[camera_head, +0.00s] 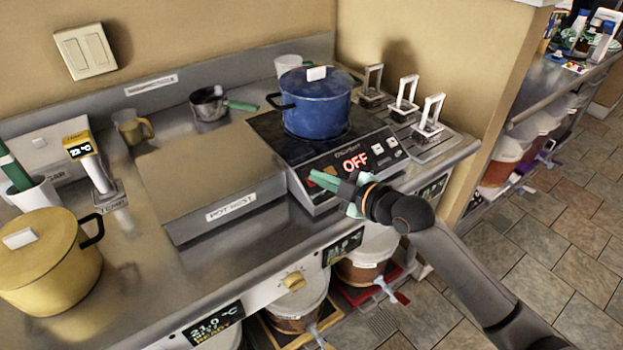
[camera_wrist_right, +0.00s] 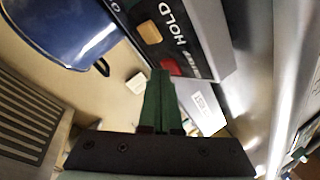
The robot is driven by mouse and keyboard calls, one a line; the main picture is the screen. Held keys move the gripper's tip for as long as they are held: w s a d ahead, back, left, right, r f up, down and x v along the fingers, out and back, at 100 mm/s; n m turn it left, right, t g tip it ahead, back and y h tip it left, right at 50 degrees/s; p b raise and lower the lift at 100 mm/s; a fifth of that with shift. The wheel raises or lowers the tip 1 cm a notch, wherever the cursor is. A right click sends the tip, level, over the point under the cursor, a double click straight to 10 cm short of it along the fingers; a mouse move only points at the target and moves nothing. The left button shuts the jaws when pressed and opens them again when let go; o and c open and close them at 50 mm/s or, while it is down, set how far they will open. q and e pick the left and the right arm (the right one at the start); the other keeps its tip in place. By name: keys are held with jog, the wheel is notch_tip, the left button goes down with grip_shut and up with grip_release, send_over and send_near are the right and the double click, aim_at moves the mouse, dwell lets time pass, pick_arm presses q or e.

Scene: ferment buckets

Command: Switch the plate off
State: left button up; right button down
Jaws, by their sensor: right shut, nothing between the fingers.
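The hot plate (camera_head: 365,141) stands on the steel counter, and its display (camera_head: 355,161) reads OFF in red. A blue lidded pot (camera_head: 322,112) sits on it; part of the pot also shows in the right wrist view (camera_wrist_right: 65,28). My right gripper (camera_head: 322,180) is shut and empty at the plate's front left panel. In the right wrist view its green fingertips (camera_wrist_right: 162,78) are close to a red button (camera_wrist_right: 171,66); I cannot tell whether they touch. An orange button (camera_wrist_right: 149,32) is beside the HOLD lettering. My left gripper is not in view.
A flat pot rest (camera_head: 190,180) lies left of the plate. A yellow lidded pot (camera_head: 45,262) stands at the left. Metal clip-like handles (camera_head: 405,93) stand right of the plate. Buckets (camera_head: 365,255) are below the counter.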

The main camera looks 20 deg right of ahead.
jog(key=shift+s+d+r+p, duration=0.1)
jog(key=shift+s+r+p, duration=0.25)
jog(key=shift+r+p, duration=0.25)
notch_tip(320, 180, up, 5)
jog(key=s+d+p, duration=0.1)
jog(key=s+p, duration=0.1)
jog(key=p, duration=0.3)
jog(key=shift+s+r+p, duration=0.15)
jog(key=shift+s+p, duration=0.15)
jog(key=shift+s, duration=0.1)
jog(key=s+f+m+g+h, duration=0.3)
jog(key=s+f+m, duration=1)
jog(key=s+f, duration=1)
notch_tip(320, 180, down, 3)
jog(key=shift+s+f+m+g+h, duration=0.1)
jog(key=shift+s+m+g+h, duration=0.25)
jog(key=shift+h, duration=0.55)
